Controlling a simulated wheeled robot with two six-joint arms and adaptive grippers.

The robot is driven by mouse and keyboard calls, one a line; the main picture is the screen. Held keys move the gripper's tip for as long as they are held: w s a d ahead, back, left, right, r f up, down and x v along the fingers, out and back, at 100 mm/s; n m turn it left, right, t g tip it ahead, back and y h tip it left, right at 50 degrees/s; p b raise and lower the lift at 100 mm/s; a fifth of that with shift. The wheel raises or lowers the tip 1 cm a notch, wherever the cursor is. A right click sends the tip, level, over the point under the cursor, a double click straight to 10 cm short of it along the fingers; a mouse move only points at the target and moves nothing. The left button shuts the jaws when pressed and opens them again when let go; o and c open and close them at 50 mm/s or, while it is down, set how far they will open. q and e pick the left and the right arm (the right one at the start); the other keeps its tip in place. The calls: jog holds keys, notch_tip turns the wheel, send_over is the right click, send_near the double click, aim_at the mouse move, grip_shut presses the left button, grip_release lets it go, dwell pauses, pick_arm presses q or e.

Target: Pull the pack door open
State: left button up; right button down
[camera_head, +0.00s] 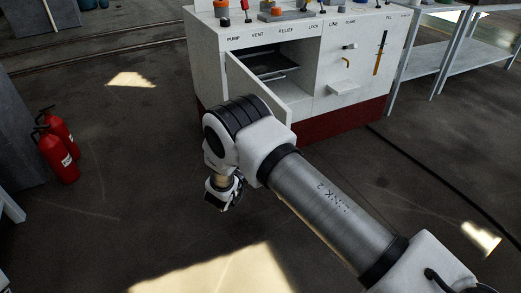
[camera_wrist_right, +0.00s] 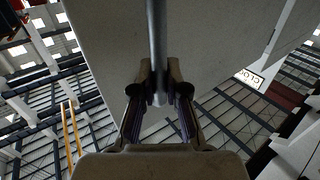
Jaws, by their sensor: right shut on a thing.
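The pack door (camera_head: 262,84) is a pale panel on the front of the white cabinet (camera_head: 355,98). It stands partly open, swung out from the left side of the opening, and its lower part is hidden behind my right arm. In the right wrist view the door's pale face (camera_wrist_right: 215,50) fills the upper middle, with a grey bar handle (camera_wrist_right: 157,38) along it. My right gripper (camera_wrist_right: 160,92) is shut around this bar. In the head view the fingers and handle cannot be made out behind my wrist. My left gripper is not in view.
A dark tray or shelf (camera_head: 271,66) shows inside the opening. Labelled controls line the cabinet top. Red fire extinguishers (camera_head: 58,150) stand at the left, and a metal table (camera_head: 432,60) is at the right. A black cable (camera_head: 440,175) lies on the floor.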

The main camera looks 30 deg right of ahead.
jog(key=c, duration=1.2)
grip_release()
jog(key=v, duration=0.7)
jog(key=shift+s+a, duration=0.15)
jog(key=shift+a, duration=0.05)
jog(key=shift+f, duration=0.1)
